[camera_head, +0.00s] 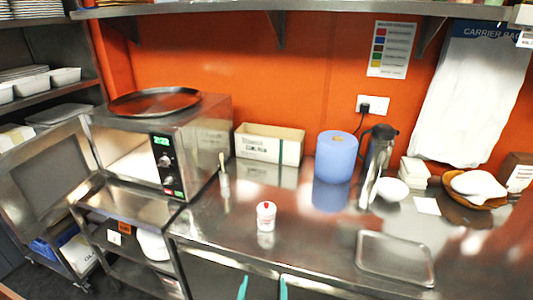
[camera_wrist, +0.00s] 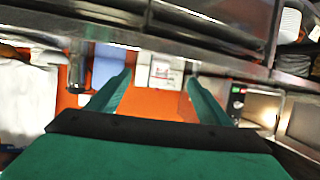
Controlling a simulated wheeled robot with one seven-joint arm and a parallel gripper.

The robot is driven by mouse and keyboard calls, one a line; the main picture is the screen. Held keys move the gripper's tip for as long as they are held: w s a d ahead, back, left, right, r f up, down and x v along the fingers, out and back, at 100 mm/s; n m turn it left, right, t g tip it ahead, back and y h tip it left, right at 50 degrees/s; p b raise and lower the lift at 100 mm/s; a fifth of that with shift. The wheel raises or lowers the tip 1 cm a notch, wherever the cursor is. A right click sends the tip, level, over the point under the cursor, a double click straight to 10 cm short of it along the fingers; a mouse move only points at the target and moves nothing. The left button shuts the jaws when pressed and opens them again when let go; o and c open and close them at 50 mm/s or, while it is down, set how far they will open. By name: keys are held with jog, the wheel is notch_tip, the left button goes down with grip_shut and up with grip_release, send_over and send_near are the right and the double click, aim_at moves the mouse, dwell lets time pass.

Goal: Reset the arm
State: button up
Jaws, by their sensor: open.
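My gripper shows as two teal fingertips (camera_head: 263,287) at the bottom edge of the head view, in front of the steel counter's front edge. In the wrist view my gripper (camera_wrist: 160,78) has its two teal fingers spread apart with nothing between them. The wrist picture looks upside down, with the steel counter at the top and the orange wall below. Most of my arm is out of sight in the head view.
The steel counter (camera_head: 310,245) holds a small white tub (camera_head: 266,218), a cardboard box (camera_head: 270,150), a blue roll (camera_head: 337,158), a steel flask (camera_head: 378,160) and a tray (camera_head: 395,258). The microwave (camera_head: 200,140) at left has its door (camera_head: 50,172) open. A shelf (camera_head: 330,8) overhangs.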

jog(key=s+f+n+y, duration=0.1)
jog(key=s+f, duration=0.3)
jog(key=s, duration=0.4)
jog(key=s+f, duration=0.5)
jog(key=s, duration=0.3)
jog(key=s+r+t, duration=0.1)
jog(key=s+r, duration=0.1)
jog(key=s, duration=1.6)
jog(key=shift+s+d+r, duration=0.3)
jog(key=shift+d, duration=0.05)
